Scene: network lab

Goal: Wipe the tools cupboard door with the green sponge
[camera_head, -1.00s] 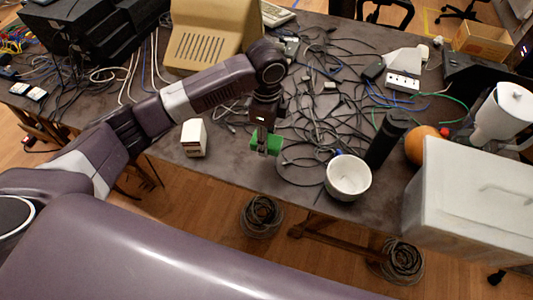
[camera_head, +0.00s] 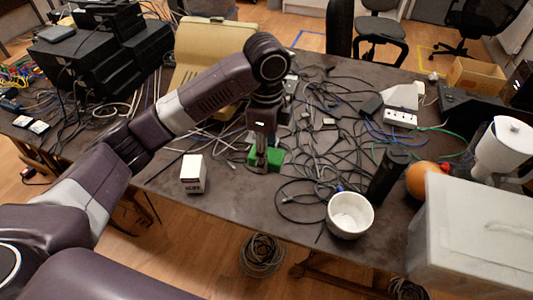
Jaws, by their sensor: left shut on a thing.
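A green sponge (camera_head: 275,158) is in my left gripper (camera_head: 261,160), over the front part of the cluttered table (camera_head: 230,215). The gripper points down and is shut on the sponge, with green showing on both sides of the fingers. I cannot tell whether the sponge touches the table. My right gripper is not in view. No cupboard door that I can identify as the tools cupboard shows here.
Tangled cables (camera_head: 325,125) cover the table's middle. A small white box (camera_head: 193,174), a white bowl (camera_head: 349,215), a black cylinder (camera_head: 388,176) and an orange ball (camera_head: 420,181) stand near the front. A large white container (camera_head: 470,235) fills the right. Black equipment (camera_head: 110,60) is stacked at left.

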